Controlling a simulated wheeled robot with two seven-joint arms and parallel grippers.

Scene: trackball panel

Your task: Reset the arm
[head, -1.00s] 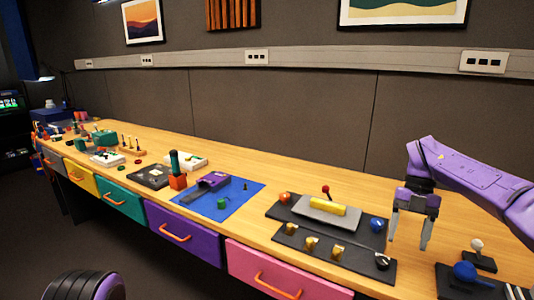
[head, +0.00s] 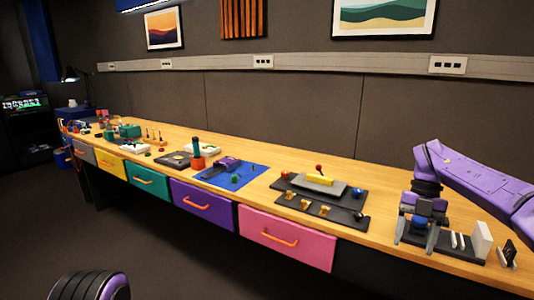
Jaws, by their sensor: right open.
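My left gripper is not in view.
Left of the gripper is a dark panel (head: 290,203) with a yellow bar, knobs and a red-tipped lever. A blue mat (head: 250,180) and several small devices lie farther left. Pale upright blocks (head: 481,240) stand right of the gripper. Bare wood (head: 375,180) shows behind the panels.

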